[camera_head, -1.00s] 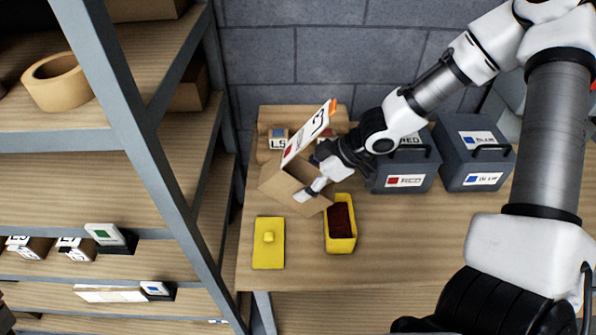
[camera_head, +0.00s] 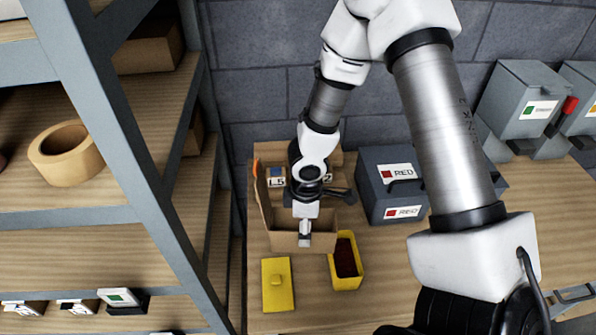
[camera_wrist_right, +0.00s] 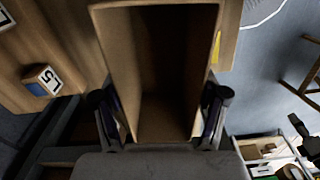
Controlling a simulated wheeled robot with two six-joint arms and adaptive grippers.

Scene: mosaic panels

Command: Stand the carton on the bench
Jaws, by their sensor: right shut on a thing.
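My left gripper is in neither view.
A yellow lid (camera_head: 277,291) and a yellow tub (camera_head: 345,278) with dark red contents lie in front. Behind is a wooden rack (camera_head: 262,158) with a small "L5" block (camera_head: 277,177). A dark RED box (camera_head: 385,165) stands right. Metal shelving (camera_head: 120,140) borders the left.

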